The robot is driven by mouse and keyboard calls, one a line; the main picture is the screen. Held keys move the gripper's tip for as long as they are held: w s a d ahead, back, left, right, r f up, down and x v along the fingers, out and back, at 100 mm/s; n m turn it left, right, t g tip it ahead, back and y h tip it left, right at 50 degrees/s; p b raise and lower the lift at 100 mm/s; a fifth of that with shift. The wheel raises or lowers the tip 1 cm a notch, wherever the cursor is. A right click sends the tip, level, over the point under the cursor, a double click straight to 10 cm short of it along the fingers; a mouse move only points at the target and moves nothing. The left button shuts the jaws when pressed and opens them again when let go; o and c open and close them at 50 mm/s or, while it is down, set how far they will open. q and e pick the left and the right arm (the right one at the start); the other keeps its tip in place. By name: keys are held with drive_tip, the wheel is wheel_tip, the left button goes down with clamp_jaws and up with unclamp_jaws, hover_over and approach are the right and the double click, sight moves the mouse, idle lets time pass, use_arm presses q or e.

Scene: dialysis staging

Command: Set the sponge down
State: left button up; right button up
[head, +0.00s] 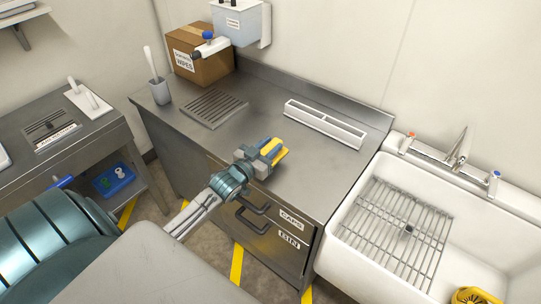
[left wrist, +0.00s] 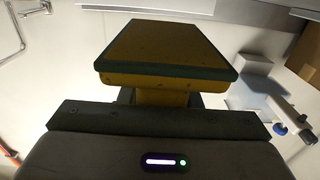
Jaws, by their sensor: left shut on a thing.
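My left gripper (head: 268,153) is over the front part of the steel counter (head: 300,190). It is shut on the yellow sponge (head: 279,151), which has a dark layer on one face. In the left wrist view the sponge (left wrist: 165,48) sticks out beyond the jaws, its dark-edged face toward the camera. In the head view I cannot tell whether the sponge touches the counter. My right gripper is not in view.
A white divided tray (head: 325,123), a slotted drain plate (head: 214,107), a grey cup (head: 158,91) and a cardboard box (head: 199,55) are on the counter. A sink with a wire rack (head: 395,230) is at right. The counter around the gripper is clear.

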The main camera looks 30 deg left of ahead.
use_arm(q)
drive_tip(key=shift+w+a+f+b, duration=0.1)
drive_tip(key=shift+w+b, duration=0.3)
wheel_tip(320, 180, down, 3)
drive_tip(key=shift+s+f+b, duration=0.1)
drive_tip(key=shift+b, duration=0.65)
drive_tip(key=shift+f, duration=0.1)
drive_tip(key=o, duration=0.9)
drive_tip(key=shift+o, duration=0.2)
drive_tip(key=shift+f, duration=0.1)
